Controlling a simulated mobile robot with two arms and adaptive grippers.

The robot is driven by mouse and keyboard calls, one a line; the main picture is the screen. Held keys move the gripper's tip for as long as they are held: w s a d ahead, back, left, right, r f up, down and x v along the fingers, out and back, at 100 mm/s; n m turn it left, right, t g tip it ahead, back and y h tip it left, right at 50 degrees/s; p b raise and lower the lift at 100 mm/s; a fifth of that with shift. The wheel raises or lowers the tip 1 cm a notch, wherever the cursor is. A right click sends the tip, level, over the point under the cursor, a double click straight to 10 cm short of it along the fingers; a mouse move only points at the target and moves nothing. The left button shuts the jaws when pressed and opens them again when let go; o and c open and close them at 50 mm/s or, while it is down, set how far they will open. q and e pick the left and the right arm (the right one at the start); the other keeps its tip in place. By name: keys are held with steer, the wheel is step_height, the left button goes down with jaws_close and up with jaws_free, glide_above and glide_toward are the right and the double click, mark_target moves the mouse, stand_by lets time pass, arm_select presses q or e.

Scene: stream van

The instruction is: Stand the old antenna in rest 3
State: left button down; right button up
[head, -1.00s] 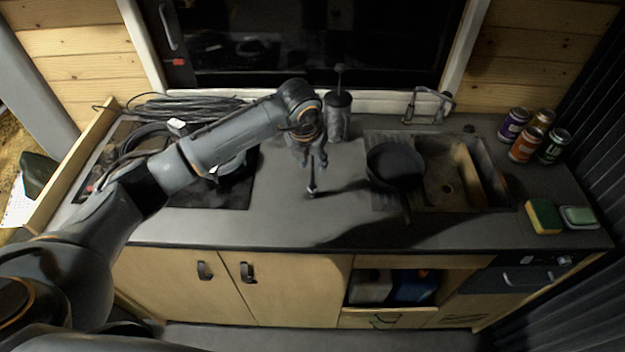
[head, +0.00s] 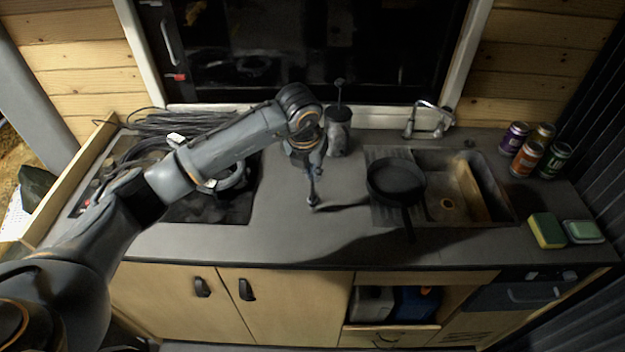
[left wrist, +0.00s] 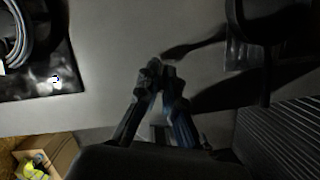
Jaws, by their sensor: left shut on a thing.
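My left gripper (head: 311,170) is shut on a thin dark rod with a small knob at its lower end (head: 313,200), which I take for the old antenna. The rod points down over the bare worktop, left of the pan. I cannot tell whether its lower end touches the top. In the left wrist view the gripper's fingertips (left wrist: 160,70) are close together and the rod is hardly visible. A dark canister (head: 338,132) with a thin knobbed stem rising from it stands behind the gripper. I cannot make out a numbered rest. My right gripper is not in view.
A black pan (head: 396,180) sits beside the sink (head: 452,183), right of the gripper. Coiled cables (head: 165,125) lie on the left. Several cans (head: 527,158) and a sponge (head: 547,230) are at the right. The worktop (head: 285,235) in front is clear.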

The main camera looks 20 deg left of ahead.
arm_select(q)
steer(key=shift+w+r+b, duration=0.1)
steer(key=shift+r+b, duration=0.5)
steer(key=shift+b, duration=0.1)
steer(key=s+d+r+b, duration=0.2)
steer(key=s+r, duration=0.3)
steer(key=s, duration=0.2)
steer(key=s+d+r+b, duration=0.2)
steer(key=s+r+b, duration=0.1)
steer(key=s+r, duration=0.3)
steer(key=s+a+f+m+g, duration=0.3)
steer(key=f+m, duration=0.4)
steer(key=m, duration=1)
steer(key=s+a+f+m+g, duration=0.3)
steer(key=s+f+m, duration=0.2)
steer(key=m, duration=1.2)
step_height(320, 180, down, 3)
steer(key=shift+s+r+m, duration=0.15)
steer(key=shift+s+m, duration=0.2)
steer(key=shift+m, duration=0.05)
steer(key=shift+d, duration=0.1)
